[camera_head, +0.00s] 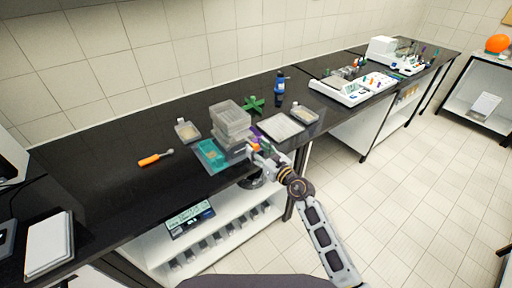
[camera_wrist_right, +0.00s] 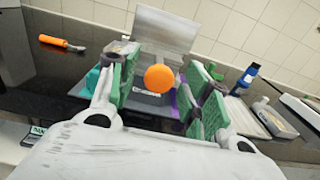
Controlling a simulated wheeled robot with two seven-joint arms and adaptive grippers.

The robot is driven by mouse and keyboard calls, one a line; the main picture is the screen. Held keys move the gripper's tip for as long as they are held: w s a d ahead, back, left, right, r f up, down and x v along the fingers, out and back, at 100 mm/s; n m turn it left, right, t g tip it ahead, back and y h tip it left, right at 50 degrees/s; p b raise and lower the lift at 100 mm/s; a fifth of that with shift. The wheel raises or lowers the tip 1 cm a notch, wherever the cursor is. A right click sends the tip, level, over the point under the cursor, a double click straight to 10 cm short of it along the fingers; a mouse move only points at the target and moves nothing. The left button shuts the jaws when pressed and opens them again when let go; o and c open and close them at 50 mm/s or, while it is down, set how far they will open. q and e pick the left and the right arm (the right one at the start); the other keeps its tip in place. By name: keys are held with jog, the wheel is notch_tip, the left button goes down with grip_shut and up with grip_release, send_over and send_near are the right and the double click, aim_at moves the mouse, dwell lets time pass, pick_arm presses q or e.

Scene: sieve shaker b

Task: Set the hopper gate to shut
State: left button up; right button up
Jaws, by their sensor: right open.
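The sieve shaker (camera_head: 231,118), a stack of clear grey boxes, stands near the front edge of the black bench. A round orange knob (camera_wrist_right: 159,78) shows in the right wrist view, in front of the grey box wall (camera_wrist_right: 163,36). I take it for the hopper gate's handle; the gate itself cannot be made out. My right gripper (camera_head: 256,148) is at the shaker's front right side. In the right wrist view the right gripper (camera_wrist_right: 157,84) is open, its green-padded fingers either side of the knob with gaps. My left gripper is not in view.
A teal mat (camera_head: 207,152) lies beside the shaker. An orange-handled tool (camera_head: 154,158) lies to the left. A small tray (camera_head: 187,130), a green cross-shaped piece (camera_head: 254,104), a blue bottle (camera_head: 279,84) and a pale flat tray (camera_head: 280,127) stand around it.

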jog(key=shift+w+a, duration=0.4)
jog(key=shift+w, duration=0.2)
grip_shut()
